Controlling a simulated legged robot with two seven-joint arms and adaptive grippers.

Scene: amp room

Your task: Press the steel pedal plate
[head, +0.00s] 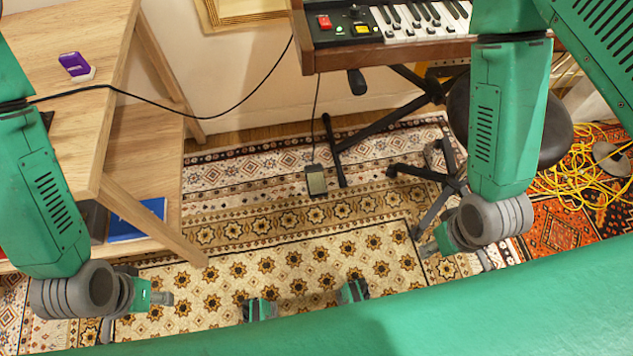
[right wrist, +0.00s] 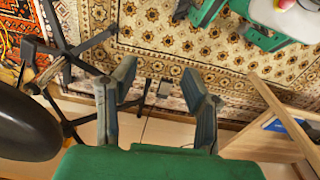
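The steel pedal plate (head: 316,181) is a small dark-framed plate with a grey face. It lies flat on the patterned rug below the keyboard, with a cable running up from it. In the right wrist view the pedal (right wrist: 163,89) shows small, beyond and between the fingers. My left gripper (head: 137,312) is low at the left by the desk, its fingers apart and empty, well away from the pedal. My right gripper (head: 457,254) is to the right of the pedal; its wrist view shows it open and empty (right wrist: 157,74). Neither gripper touches the pedal.
A keyboard (head: 425,28) on black stand legs (head: 385,122) is behind the pedal. A round dark stool (head: 553,135) and yellow cables (head: 590,180) are at right. A wooden desk (head: 75,125) with a purple object (head: 74,64) stands at left. The rug in front of the pedal is clear.

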